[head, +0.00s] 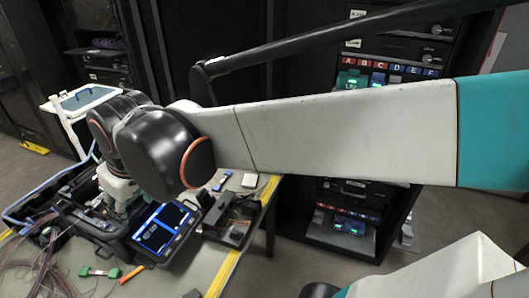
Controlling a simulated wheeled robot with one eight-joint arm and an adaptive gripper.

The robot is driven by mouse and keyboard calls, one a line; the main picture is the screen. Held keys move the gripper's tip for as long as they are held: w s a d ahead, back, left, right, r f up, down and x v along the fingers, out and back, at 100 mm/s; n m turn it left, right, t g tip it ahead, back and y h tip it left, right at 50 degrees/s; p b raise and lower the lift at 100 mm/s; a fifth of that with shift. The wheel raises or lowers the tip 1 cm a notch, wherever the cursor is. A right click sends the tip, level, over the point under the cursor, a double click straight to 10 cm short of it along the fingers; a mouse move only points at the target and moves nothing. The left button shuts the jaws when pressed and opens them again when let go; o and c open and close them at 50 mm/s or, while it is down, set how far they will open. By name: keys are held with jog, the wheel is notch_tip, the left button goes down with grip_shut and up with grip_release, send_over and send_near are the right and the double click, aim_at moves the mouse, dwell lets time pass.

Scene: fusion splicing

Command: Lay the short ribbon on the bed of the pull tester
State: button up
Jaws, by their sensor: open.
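My gripper (121,208) hangs at the end of my arm over the open black case on the left of the table. Only its pale upper part shows clearly; the fingers are small and partly lost against the case, and I see nothing held in them. I cannot pick out the short ribbon for certain. A small piece with green ends and a pale middle (98,272) lies on the table front. A dark open tray-like device (236,222) at the table's right may be the pull tester, but I cannot tell. My arm hides part of the table.
A device with a lit blue screen (163,231) stands beside the black case (97,240). Loose fibres (35,268) spread at left. An orange tool (132,275) lies in front. A small white box (250,180) is near the right edge. Bare table shows front centre.

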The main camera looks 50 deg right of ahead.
jog(key=s+d+f+m+t, duration=0.1)
jog(key=s+d+f, duration=0.1)
jog(key=s, duration=0.6)
jog(key=shift+s+d+m+t, duration=0.3)
jog(key=shift+s+d+m, duration=0.05)
jog(key=shift+d+m, duration=0.05)
jog(key=shift+s+d+f, duration=0.1)
jog(key=shift+s+f, duration=0.15)
jog(key=shift+c, duration=1.1)
jog(key=c, duration=0.5)
jog(key=n+g+b, duration=0.4)
jog(key=n+g, duration=0.3)
send_over(100, 273)
notch_tip(100, 273, down, 28)
jog(key=shift+r, duration=0.25)
jog(key=shift+w+f+b, duration=0.1)
jog(key=shift+f+b, duration=1.25)
jog(key=shift+f, duration=1.1)
